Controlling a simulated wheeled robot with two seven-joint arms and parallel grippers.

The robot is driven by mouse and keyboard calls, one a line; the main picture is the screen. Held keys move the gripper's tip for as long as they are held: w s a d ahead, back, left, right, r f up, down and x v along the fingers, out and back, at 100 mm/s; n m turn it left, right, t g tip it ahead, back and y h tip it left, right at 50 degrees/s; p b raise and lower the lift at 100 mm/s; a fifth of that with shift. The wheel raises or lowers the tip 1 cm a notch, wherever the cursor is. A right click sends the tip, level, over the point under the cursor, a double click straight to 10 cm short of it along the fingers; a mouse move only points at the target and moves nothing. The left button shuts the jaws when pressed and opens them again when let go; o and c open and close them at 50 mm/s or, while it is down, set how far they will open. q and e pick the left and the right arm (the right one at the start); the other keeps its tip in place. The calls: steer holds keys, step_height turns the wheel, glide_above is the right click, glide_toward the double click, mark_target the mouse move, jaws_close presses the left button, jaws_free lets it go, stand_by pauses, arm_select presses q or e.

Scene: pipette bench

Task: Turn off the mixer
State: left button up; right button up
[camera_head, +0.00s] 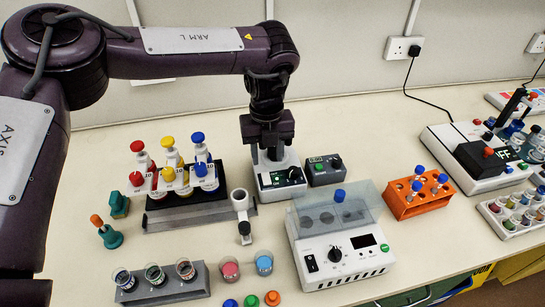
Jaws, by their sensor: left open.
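My left gripper (272,153) points down over a small white device (280,190) at the back middle of the bench. That device has a dark front panel with a small green light; it may be the mixer, but its top is partly hidden by the gripper. The jaws are open; whether they touch the device cannot be told. Beside it on the right is a small dark grey box (324,171) with a knob. My right gripper is not in view.
Left of the device stands a rack (187,217) of colored-cap dispensers, with a white stand (242,213) close by. An orange tube rack (418,197) and another white machine (455,152) are on the right. Cups and colored caps lie at the front. The wall is behind.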

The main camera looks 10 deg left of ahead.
mark_target(267, 182)
arm_select(q)
steer(key=shift+f, duration=0.3)
steer(key=f, duration=0.1)
steer(key=s+f+p, duration=0.1)
steer(key=f, duration=0.1)
steer(key=shift+s+p, duration=0.25)
steer(key=shift+p, duration=0.05)
steer(key=f, duration=0.2)
steer(key=shift+w+f, duration=0.2)
steer(key=shift+f, duration=0.1)
steer(key=shift+w+f+p, duration=0.15)
steer(key=shift+f+p, duration=0.15)
steer(key=shift+f, duration=0.2)
jaws_close()
steer(key=shift+w+a+g+h, duration=0.15)
steer(key=shift+w+g+h, duration=0.15)
steer(key=shift+g, duration=0.6)
steer(key=shift+g+b, duration=0.4)
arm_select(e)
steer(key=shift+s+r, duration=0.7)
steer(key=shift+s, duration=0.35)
arm_select(q)
steer(key=shift+r+h, duration=0.2)
steer(key=shift+h, duration=0.1)
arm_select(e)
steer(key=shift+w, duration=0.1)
